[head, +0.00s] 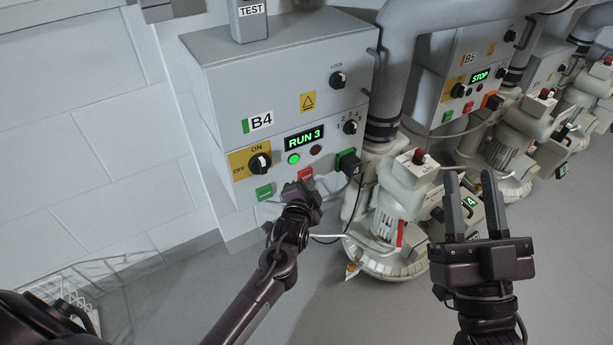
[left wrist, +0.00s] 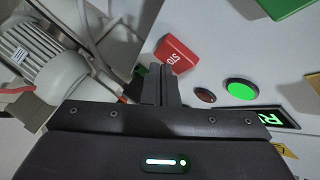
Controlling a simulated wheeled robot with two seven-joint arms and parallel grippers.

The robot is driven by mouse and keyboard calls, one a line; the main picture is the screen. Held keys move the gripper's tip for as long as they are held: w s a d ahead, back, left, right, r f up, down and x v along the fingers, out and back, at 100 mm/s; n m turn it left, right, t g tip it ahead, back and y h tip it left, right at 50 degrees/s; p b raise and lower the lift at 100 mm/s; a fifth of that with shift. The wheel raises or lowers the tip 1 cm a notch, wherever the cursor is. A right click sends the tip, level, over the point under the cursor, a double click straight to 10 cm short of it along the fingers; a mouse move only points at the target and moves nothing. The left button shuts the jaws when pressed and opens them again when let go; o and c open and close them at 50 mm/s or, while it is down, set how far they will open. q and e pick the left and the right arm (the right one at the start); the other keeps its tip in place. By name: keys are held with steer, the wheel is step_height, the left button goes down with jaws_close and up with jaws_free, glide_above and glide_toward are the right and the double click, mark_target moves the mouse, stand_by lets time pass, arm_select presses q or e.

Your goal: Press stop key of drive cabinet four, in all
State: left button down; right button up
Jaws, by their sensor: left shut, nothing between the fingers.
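Drive cabinet B4 (head: 290,80) is a grey box on the wall. The green lamp (head: 294,159) is lit; the red lamp (head: 316,150) is dark. The red stop key (head: 306,174) sits low on the front. In the left wrist view the red stop key (left wrist: 178,53) shows part of its lettering, just beyond the fingertips. My left gripper (head: 299,187) is shut and empty, close in front of the key; I cannot tell whether it touches. My right gripper (head: 468,178) is open and empty, in front of a blower.
A green key (head: 264,192) sits left of the stop key, below the ON/OFF rotary switch (head: 259,163). A black plug (head: 350,168) is at the right. The B4 blower (head: 395,205) stands beside it. Cabinet B5 (head: 465,60) reads STOP. A wire basket (head: 75,285) is lower left.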

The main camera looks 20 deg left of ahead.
arm_select(q)
steer(key=shift+w+a, duration=0.25)
steer(key=shift+a, duration=0.1)
stand_by(0.6)
steer(key=shift+s+d+p, duration=0.1)
steer(key=shift+p, duration=0.2)
steer(key=shift+s+d+p, duration=0.45)
steer(key=shift+d+p, duration=0.1)
steer(key=s+d+p, duration=0.1)
steer(key=d, duration=0.1)
steer(key=s+d+p, duration=0.1)
steer(key=s+d, duration=0.1)
steer(key=shift+p, duration=0.4)
